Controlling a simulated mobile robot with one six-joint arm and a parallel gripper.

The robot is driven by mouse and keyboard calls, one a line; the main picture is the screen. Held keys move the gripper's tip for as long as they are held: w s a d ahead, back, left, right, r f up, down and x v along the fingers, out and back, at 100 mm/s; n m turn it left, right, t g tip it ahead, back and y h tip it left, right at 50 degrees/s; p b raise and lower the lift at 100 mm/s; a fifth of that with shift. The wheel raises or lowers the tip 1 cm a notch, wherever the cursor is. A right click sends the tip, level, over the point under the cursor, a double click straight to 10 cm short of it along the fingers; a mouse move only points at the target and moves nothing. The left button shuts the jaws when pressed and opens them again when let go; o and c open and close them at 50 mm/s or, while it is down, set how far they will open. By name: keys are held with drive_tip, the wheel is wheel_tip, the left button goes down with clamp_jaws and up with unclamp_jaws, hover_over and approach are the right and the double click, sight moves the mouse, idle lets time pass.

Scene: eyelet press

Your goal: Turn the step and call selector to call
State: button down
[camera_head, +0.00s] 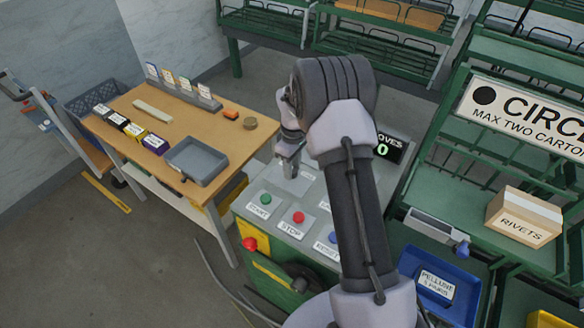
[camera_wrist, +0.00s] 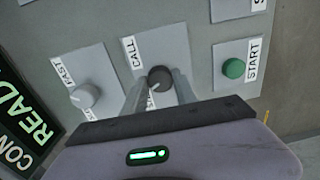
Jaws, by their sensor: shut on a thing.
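The selector knob (camera_wrist: 160,78) is dark and round, on a light plate (camera_wrist: 150,44) in the wrist view. A CALL label (camera_wrist: 131,53) sits at the plate's upper left; a second label, lower on that side, is mostly hidden by a finger. A pale mark on the knob seems to point down-left, away from the CALL label. My gripper (camera_wrist: 159,92) is shut on the knob, one finger on each side. In the head view my gripper (camera_head: 289,160) reaches down onto the back of the control panel, and the knob is hidden there.
A green START button (camera_wrist: 233,68) and a grey FAST-labelled knob (camera_wrist: 84,95) flank the selector. The head view shows a red STOP button (camera_head: 298,217), a blue button (camera_head: 333,237) and a red knob (camera_head: 249,244). A wooden table (camera_head: 222,128) stands left, green racks right.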

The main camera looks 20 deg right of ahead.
drive_tip(key=m+b, duration=0.1)
drive_tip(key=m, duration=0.5)
drive_tip(key=shift+b, duration=0.4)
drive_tip(key=m+b, duration=0.1)
drive_tip(key=m, duration=0.5)
drive_tip(key=shift+b, duration=0.35)
drive_tip(key=shift+m, duration=0.3)
drive_tip(key=c, duration=1)
unclamp_jaws()
drive_tip(key=shift+o, duration=0.2)
